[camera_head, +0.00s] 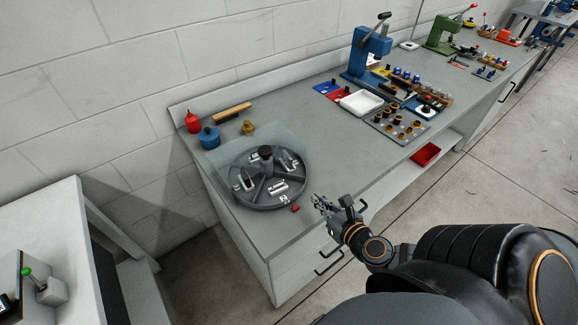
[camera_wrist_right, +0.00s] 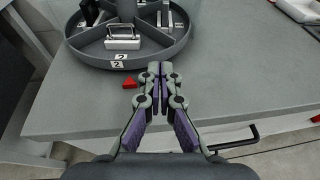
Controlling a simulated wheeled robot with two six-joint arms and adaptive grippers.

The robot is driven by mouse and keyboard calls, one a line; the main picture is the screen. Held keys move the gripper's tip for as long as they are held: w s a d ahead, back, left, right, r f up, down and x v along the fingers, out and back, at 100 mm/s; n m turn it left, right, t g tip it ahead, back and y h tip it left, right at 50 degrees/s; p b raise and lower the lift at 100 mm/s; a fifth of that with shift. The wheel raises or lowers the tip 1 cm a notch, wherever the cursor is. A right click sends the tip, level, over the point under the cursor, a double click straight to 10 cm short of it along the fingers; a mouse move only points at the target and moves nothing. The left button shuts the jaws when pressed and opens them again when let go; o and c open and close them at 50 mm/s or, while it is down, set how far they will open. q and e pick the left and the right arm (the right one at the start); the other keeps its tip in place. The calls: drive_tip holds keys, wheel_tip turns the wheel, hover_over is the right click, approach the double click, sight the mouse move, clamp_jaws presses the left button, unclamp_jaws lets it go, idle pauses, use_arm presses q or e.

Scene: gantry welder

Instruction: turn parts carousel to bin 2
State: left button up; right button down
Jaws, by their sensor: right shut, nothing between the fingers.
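The parts carousel (camera_head: 270,197) is a round grey tray with spokes and a dark centre knob (camera_head: 265,153), on the near left end of the workbench. Its bins hold metal parts. The pointer also shows in the head view (camera_head: 295,208). My right gripper (camera_head: 318,200) is shut and empty, just right of the carousel and apart from it. In the right wrist view its fingertips (camera_wrist_right: 160,68) show near the rim. My left gripper is out of view.
A red bottle (camera_head: 192,122), a blue container (camera_head: 209,137), a brass part (camera_head: 248,127) and a wooden-handled brush (camera_head: 232,112) stand behind the carousel. A blue press (camera_head: 369,55), a white tray (camera_head: 361,102) and fittings are farther right. The bench middle is clear.

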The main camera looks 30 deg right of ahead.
drive_tip(key=shift+s, duration=0.2)
drive_tip(key=shift+w+f+b, duration=0.15)
drive_tip(key=shift+w+b, duration=0.15)
drive_tip(key=shift+b, duration=0.3)
drive_tip(key=b, duration=0.7)
approach(290, 172)
drive_tip(key=shift+w+d+f, duration=0.1)
drive_tip(key=shift+w+f, duration=1.1)
drive_tip(key=shift+f, duration=0.05)
drive_tip(key=shift+w+r+b, duration=0.15)
drive_tip(key=shift+w, duration=0.8)
drive_tip(key=shift+w+r+b, duration=0.15)
drive_tip(key=shift+w, duration=0.8)
